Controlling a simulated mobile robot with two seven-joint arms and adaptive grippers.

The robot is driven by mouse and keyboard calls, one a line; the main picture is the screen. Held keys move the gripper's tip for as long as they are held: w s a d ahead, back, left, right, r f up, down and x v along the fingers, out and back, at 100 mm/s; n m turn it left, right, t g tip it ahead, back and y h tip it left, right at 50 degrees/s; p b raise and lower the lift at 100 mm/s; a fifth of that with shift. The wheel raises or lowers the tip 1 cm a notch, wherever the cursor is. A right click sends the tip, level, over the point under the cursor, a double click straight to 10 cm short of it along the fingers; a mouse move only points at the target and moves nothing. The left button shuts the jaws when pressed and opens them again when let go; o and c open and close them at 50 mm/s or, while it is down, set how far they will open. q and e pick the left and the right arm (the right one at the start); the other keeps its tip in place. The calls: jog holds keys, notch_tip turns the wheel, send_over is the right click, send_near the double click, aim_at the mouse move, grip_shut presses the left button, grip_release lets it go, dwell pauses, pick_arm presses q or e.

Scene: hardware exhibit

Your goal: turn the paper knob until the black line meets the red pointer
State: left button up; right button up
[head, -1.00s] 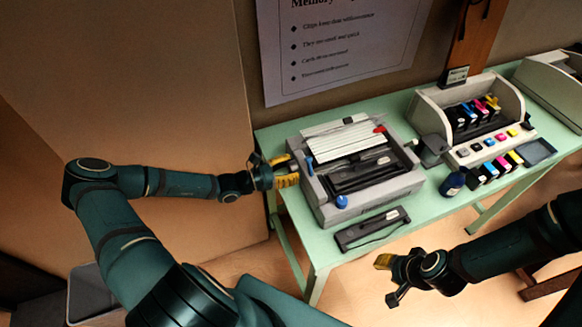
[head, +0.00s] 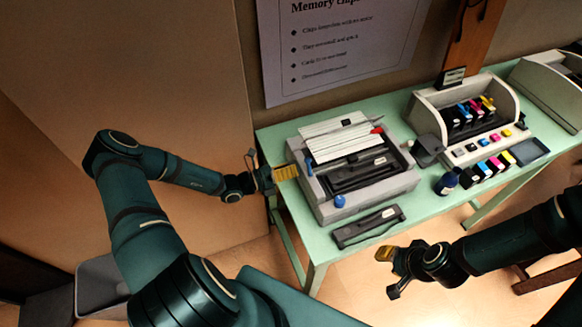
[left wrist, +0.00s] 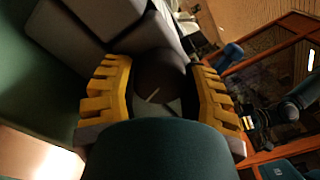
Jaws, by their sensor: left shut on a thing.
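A grey printer (head: 350,207) with white paper in its top stands on the green table. My left gripper (head: 287,173) is at its left side. In the left wrist view its yellow-padded fingers (left wrist: 163,95) are shut on a dark round knob (left wrist: 160,72), one on each side. A short pale line shows on the knob's face; I make out no black line. The gripper hides the knob in the head view. A small red part (head: 377,130) is on the printer's top right; I cannot tell whether it is the pointer. My right gripper (head: 387,272) is empty, in front of the table.
A long dark part (head: 368,227) lies in front of the printer on the green table (head: 432,203). A dark bottle (head: 446,184) and an opened printer with coloured cartridges (head: 460,95) stand to the right. A wall panel is close behind my left arm.

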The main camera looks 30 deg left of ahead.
pick_arm(q)
jog(key=shift+n, duration=1.1)
jog(key=o, duration=1.2)
jog(key=shift+o, duration=0.2)
jog(key=v, duration=1.2)
jog(key=shift+s, duration=0.1)
